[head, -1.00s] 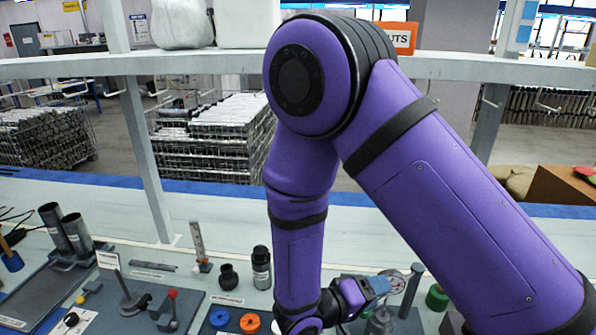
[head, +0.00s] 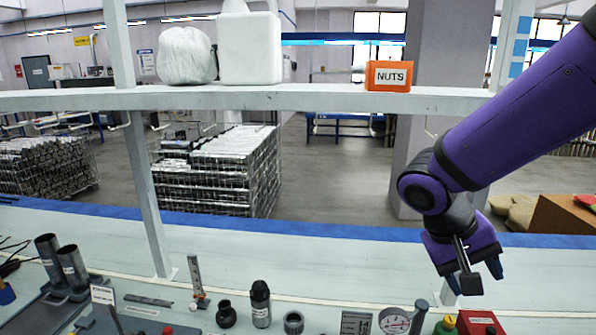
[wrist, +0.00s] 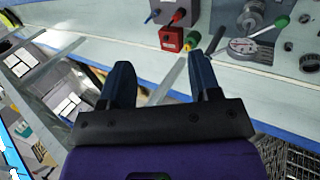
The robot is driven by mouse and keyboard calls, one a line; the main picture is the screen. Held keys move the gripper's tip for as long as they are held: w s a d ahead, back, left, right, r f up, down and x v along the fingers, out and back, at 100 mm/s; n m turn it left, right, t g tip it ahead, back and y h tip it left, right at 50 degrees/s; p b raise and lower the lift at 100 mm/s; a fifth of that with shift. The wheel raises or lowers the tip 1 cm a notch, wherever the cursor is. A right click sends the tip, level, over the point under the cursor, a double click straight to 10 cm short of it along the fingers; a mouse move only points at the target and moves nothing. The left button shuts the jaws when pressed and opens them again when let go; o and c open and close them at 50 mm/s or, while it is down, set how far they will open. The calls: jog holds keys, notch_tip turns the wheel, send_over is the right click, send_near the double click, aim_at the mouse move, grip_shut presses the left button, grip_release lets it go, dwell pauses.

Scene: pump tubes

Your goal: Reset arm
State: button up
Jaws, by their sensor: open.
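My gripper (head: 474,279) hangs at the right of the head view, raised above the bench, pointing down, with the purple arm reaching in from the upper right. In the wrist view its two dark blue fingers (wrist: 160,70) stand wide apart with nothing between them. Two grey pump tubes (head: 60,262) stand tilted in a holder at the left of the bench, far from my gripper.
The shelf (head: 300,98) crosses above the bench, bearing an orange NUTS box (head: 388,76) and a white jug (head: 250,50). A black bottle (head: 260,304), a gauge (head: 394,321) and a red box (wrist: 171,38) are on the bench. The bench's rear strip is mostly clear.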

jog(key=s+d+r+n+t+y, duration=0.1)
jog(key=s+d+r+t+y, duration=0.2)
jog(key=r, duration=0.9)
jog(key=shift+s+t+y, duration=1.6)
jog(key=shift+s+t, duration=0.1)
jog(key=shift+s, duration=1.1)
